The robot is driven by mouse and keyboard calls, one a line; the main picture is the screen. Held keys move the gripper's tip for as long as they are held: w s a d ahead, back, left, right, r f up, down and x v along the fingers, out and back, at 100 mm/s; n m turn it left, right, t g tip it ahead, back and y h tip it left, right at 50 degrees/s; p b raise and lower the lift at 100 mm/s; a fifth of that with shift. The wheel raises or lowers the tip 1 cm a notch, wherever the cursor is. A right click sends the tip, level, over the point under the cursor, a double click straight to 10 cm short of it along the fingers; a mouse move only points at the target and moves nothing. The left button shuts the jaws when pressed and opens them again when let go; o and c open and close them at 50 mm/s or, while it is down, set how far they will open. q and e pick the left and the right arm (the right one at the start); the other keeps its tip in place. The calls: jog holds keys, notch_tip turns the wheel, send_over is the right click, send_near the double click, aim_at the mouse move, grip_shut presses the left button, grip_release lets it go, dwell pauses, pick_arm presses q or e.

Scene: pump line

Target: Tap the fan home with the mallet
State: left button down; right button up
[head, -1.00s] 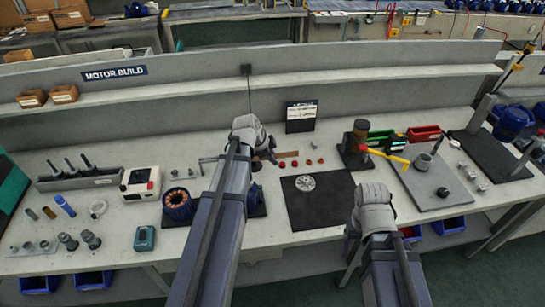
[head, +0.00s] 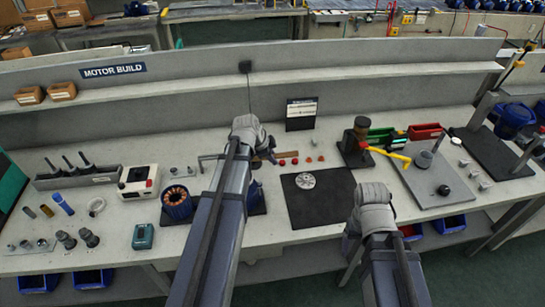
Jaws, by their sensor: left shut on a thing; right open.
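My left gripper (head: 250,150) is over the middle of the bench, shut, its fingers mostly hidden behind my wrist. A brown, wood-like piece (head: 266,157) shows at its right side; it looks like part of the mallet, and the rest is hidden. A pale round slotted disc (head: 305,180), which may be the fan, lies flat on a black mat (head: 318,208). A blue motor body (head: 257,200) is partly hidden behind my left arm. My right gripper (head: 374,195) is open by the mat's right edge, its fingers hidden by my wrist.
A blue stator with copper windings (head: 177,203) stands left of my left arm. Small red parts (head: 295,160) lie behind the mat. A press with a yellow lever (head: 390,153) stands behind my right gripper, beside a grey plate (head: 435,185).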

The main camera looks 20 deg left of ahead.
pick_arm(q)
jog(key=shift+f, duration=0.15)
dwell(0.8)
jog(key=shift+w, duration=0.1)
notch_tip(320, 180, up, 3)
jog(key=p, duration=0.3)
dwell(1.1)
jog(key=shift+f, duration=0.1)
